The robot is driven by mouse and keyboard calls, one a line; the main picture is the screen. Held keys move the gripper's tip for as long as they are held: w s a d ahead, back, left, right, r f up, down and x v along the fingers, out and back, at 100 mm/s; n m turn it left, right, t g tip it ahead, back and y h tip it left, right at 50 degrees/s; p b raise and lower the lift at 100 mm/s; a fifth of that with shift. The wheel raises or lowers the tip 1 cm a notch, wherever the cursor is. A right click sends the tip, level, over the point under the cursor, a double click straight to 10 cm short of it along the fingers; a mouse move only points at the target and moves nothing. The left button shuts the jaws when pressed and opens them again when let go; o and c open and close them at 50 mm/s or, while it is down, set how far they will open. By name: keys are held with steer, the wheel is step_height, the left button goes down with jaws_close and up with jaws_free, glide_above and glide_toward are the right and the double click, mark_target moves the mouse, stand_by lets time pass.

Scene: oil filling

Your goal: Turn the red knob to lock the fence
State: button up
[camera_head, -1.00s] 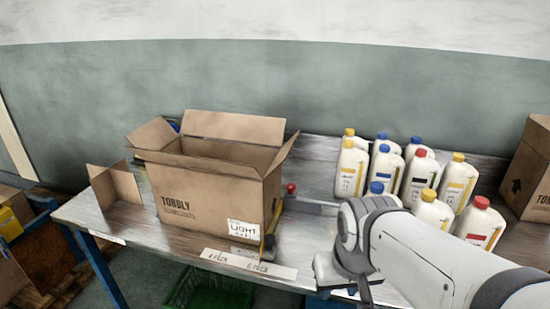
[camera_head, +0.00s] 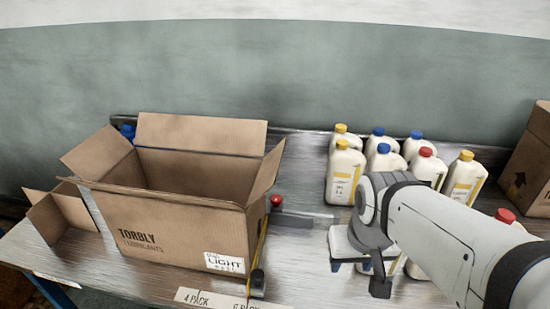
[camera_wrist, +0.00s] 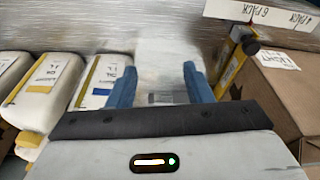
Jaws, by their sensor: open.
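The red knob (camera_head: 276,201) is a small red ball just right of the open cardboard box, in the head view. I cannot make it out in the wrist view. A yellow strip with a dark end piece, probably part of the fence (camera_head: 257,270), runs along the box's right side; it also shows in the wrist view (camera_wrist: 236,58). My gripper (camera_wrist: 160,85) has two blue fingers spread apart with nothing between them. In the head view it is right of the knob and apart from it, partly hidden by my own wrist.
The cardboard box (camera_head: 165,232) stands open on the metal table (camera_head: 300,250). Several white bottles (camera_head: 345,172) with coloured caps stand behind and around my arm. Another box (camera_head: 532,175) is at the right edge. A "4 PACK / 6 PACK" label (camera_head: 205,300) lies along the front edge.

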steer(key=shift+o, duration=0.7)
steer(key=w+a+r+m+g+p, duration=0.1)
steer(key=w+r, duration=0.3)
steer(key=w, duration=0.6)
steer(key=shift+m+y+p, duration=0.4)
steer(key=shift+m+p, duration=0.05)
steer(key=shift+m, duration=0.45)
steer(key=m+g+y+p, duration=0.3)
steer(key=m+g+p, duration=0.15)
steer(key=m, duration=0.35)
glide_above(277, 197)
steer(key=w+d, duration=0.2)
steer(key=d, duration=0.1)
step_height(277, 197, down, 10)
steer(key=p+x, duration=0.1)
steer(key=x, duration=0.6)
steer(key=shift+a+f, duration=0.1)
steer(key=shift+f, duration=0.05)
